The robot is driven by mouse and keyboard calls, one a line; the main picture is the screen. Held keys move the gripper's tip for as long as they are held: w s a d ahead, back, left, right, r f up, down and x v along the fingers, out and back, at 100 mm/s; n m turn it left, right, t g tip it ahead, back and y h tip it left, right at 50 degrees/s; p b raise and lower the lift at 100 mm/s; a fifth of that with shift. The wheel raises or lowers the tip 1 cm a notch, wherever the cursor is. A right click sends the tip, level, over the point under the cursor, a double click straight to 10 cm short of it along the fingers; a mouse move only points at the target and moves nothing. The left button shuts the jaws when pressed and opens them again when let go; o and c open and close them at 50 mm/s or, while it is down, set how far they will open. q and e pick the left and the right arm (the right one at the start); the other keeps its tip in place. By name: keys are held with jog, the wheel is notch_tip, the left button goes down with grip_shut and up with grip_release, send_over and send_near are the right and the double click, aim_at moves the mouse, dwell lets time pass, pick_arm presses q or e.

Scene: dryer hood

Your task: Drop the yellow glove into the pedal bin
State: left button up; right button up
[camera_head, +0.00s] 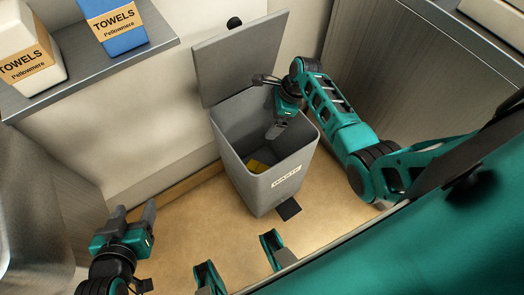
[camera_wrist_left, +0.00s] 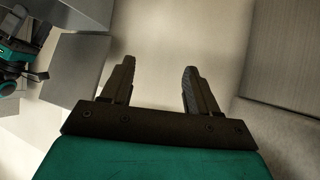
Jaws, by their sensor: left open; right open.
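The grey pedal bin (camera_head: 234,158) stands on the floor with its lid (camera_head: 240,58) raised and a "WASTE" label on its front. The yellow glove (camera_head: 257,167) lies inside, low in the bin, and only part of it shows. My right gripper (camera_head: 275,131) is open and empty over the bin's mouth, above and apart from the glove. My left gripper (camera_head: 138,219) is open and empty, off to the left of the bin. Its two fingers also show in the left wrist view (camera_wrist_left: 158,82) with nothing between them.
A grey shelf (camera_head: 100,70) at the upper left holds a white towel box (camera_head: 25,55) and a blue towel box (camera_head: 112,25). The black pedal (camera_head: 288,209) is at the bin's foot. A grey panel (camera_head: 410,80) stands at the right. Floor (camera_head: 180,215) left of the bin is clear.

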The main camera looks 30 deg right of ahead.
pick_arm(q)
jog(key=a+p, duration=0.1)
jog(key=p, duration=0.1)
jog(key=s+a+r+p, duration=0.1)
jog(key=p, duration=0.1)
jog(key=shift+a+r+y, duration=0.1)
jog(key=shift+r+y, duration=0.2)
pick_arm(e)
jog(key=v, duration=1.2)
pick_arm(q)
jog(key=shift+r, duration=0.1)
pick_arm(e)
jog(key=shift+s+d+f, duration=0.1)
jog(key=shift+s, duration=0.05)
